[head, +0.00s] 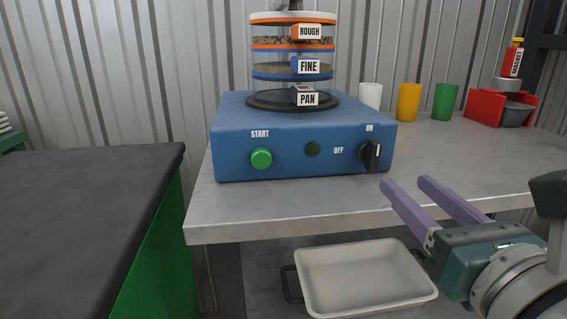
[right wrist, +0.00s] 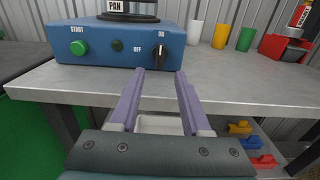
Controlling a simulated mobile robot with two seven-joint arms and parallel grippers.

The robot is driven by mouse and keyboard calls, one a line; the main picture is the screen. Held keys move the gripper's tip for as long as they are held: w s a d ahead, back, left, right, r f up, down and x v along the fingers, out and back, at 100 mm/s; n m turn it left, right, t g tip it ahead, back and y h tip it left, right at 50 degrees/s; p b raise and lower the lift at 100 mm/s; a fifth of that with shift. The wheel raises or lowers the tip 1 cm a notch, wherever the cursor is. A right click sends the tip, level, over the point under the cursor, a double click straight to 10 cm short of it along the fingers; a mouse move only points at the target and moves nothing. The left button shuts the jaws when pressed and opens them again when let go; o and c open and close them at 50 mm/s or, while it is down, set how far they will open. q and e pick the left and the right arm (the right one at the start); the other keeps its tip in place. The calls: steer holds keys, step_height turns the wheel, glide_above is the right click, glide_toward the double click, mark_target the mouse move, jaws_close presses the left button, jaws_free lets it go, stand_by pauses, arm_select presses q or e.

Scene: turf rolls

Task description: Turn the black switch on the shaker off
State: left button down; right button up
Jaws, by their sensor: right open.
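The blue shaker (head: 300,125) stands on the grey table, with a stack of sieves marked ROUGH, FINE and PAN on top. Its black switch (head: 371,155) is at the right of the front face, with ON above it and OFF to its left. The switch handle stands upright, toward ON. In the right wrist view the switch (right wrist: 159,50) is ahead of the fingers. My right gripper (head: 408,189) is open and empty, in front of the table edge, below and right of the switch, apart from it. My left gripper is not in view.
A green START button (head: 261,158) and a dark round lamp (head: 312,149) share the shaker's front. Cups (head: 408,102) and a red holder (head: 487,108) stand behind right. A white tray (head: 365,275) lies below. A dark-topped green bench (head: 80,190) is at left.

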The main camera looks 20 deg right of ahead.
mark_target(377, 156)
steer(key=x, duration=0.8)
steer(key=shift+w+r+p, duration=0.1)
steer(key=shift+w+p, duration=0.1)
steer(key=shift+p, duration=0.1)
jaws_close()
